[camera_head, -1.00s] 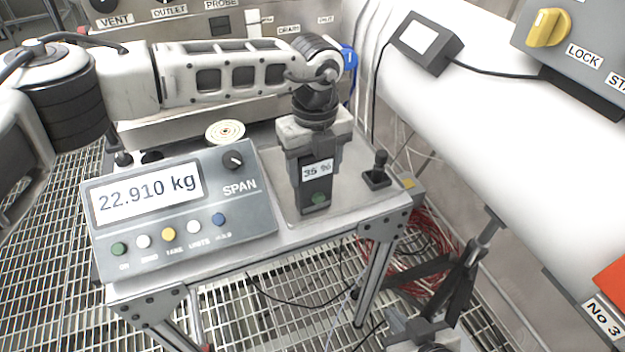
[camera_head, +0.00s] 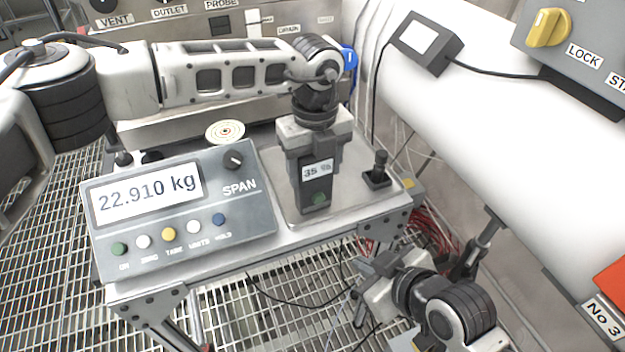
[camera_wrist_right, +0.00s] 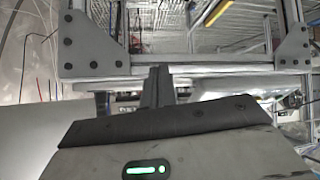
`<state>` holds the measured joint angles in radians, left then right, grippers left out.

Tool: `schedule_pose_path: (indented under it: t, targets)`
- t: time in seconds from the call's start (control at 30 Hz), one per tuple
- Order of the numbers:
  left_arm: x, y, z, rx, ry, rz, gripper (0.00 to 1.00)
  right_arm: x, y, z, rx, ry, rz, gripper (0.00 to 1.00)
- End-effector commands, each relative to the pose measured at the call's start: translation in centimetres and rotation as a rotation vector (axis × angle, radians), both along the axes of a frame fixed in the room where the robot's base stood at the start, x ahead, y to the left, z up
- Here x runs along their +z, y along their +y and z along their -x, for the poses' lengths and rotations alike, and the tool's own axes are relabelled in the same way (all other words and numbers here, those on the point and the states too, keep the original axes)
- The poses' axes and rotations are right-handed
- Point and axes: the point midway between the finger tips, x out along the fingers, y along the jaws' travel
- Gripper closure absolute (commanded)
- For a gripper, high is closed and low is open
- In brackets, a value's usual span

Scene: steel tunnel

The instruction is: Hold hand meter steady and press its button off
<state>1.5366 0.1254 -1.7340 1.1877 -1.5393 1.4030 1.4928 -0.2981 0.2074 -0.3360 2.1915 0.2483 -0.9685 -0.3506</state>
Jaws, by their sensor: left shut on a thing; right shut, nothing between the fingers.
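The hand meter (camera_head: 316,184) is a dark upright device with a small display reading about 35 % and a green button (camera_head: 318,199) low on its front. It stands on the right part of the steel table. My left gripper (camera_head: 314,150) comes down from above and is shut on the meter's upper body. My right gripper (camera_head: 366,272) is low in front of the table's right side, below the tabletop and apart from the meter. In the right wrist view its fingers (camera_wrist_right: 157,82) are together with nothing between them, facing the table frame.
A scale indicator (camera_head: 180,210) reading 22.910 kg, with several coloured buttons, stands left of the meter. A small black device (camera_head: 377,172) is at the table's right edge (camera_head: 400,195). A white pipe (camera_head: 520,130) runs along the right. Red cable (camera_head: 432,232) lies below.

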Motion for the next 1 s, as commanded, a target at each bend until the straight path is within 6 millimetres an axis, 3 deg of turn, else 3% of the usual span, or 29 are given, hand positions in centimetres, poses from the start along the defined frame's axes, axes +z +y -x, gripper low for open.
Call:
schedule_pose_path:
  t: [0.1,0.23,0.43,1.0]
  targets:
    - [0.0,0.0,0.0,0.000,-0.001,0.000,0.66,2.8,1.5,-0.8,0.158,-0.027,0.076,1.00]
    - [0.0,0.0,0.0,0.000,-0.001,0.000,0.66,4.3,2.3,-0.7,0.263,-0.038,0.131,1.00]
    - [0.0,0.0,0.0,0.000,-0.001,0.000,0.66,4.6,3.0,-1.7,0.295,-0.037,0.149,1.00]
    - [0.0,0.0,0.0,0.000,-0.001,0.000,0.66,4.5,5.9,-8.0,0.292,-0.036,0.149,1.00]
